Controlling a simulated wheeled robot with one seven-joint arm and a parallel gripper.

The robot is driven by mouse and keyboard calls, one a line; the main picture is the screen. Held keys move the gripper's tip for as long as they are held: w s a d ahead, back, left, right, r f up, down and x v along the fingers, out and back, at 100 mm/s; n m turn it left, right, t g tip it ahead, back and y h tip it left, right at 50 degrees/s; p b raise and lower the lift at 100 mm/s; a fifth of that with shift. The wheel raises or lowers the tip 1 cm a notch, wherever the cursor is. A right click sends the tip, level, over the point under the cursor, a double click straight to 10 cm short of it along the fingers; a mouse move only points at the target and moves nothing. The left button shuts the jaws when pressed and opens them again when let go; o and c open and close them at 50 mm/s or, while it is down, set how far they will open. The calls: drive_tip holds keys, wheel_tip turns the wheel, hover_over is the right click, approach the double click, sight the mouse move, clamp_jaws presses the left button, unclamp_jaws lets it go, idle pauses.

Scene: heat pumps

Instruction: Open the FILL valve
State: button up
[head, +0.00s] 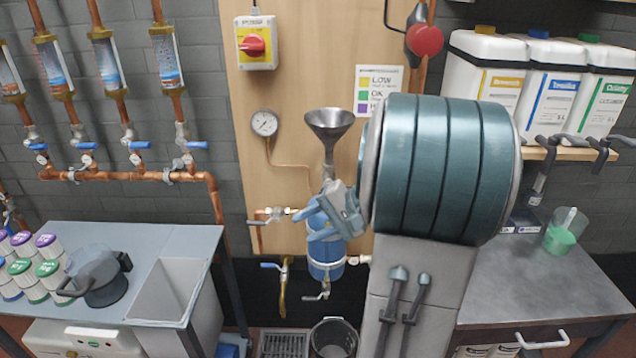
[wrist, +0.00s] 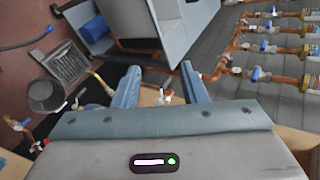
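My gripper (head: 310,222) is in front of the blue tank (head: 326,268), with its fingers pointing left. In the wrist view its two blue fingers (wrist: 160,80) are spread apart with nothing held. A small valve (head: 275,213) on a copper branch is just left of the fingers. A valve (wrist: 163,97) also shows in the gap between the fingers in the wrist view; the fingers do not appear to grip it. A brass valve with a blue lever (head: 272,266) is lower left, and another valve (head: 320,293) is under the tank. I cannot read which is labelled FILL.
A funnel (head: 330,124) stands above the tank and a gauge (head: 265,123) is on the board. A bucket (head: 334,338) and floor grate (head: 284,344) are below. Benches stand left (head: 205,243) and right (head: 560,290). Copper pipes with blue-lever valves (head: 137,145) line the left wall.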

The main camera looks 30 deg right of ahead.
drive_tip(key=d+f+m+t+h+b, duration=0.3)
drive_tip(key=d+m+t, duration=0.5)
drive_tip(key=d, duration=1.6)
drive_tip(key=shift+n+t+h, duration=0.5)
drive_tip(key=shift+n+h, duration=0.1)
drive_tip(key=p+x, duration=0.1)
drive_tip(key=x, duration=0.3)
drive_tip(key=p+x, duration=0.1)
drive_tip(key=x, duration=0.3)
drive_tip(key=p+x, duration=0.1)
drive_tip(key=x, duration=0.3)
drive_tip(key=shift+w+a+f+p, duration=0.2)
drive_tip(key=shift+w+f+p, duration=0.15)
clamp_jaws()
drive_tip(key=shift+d, duration=0.1)
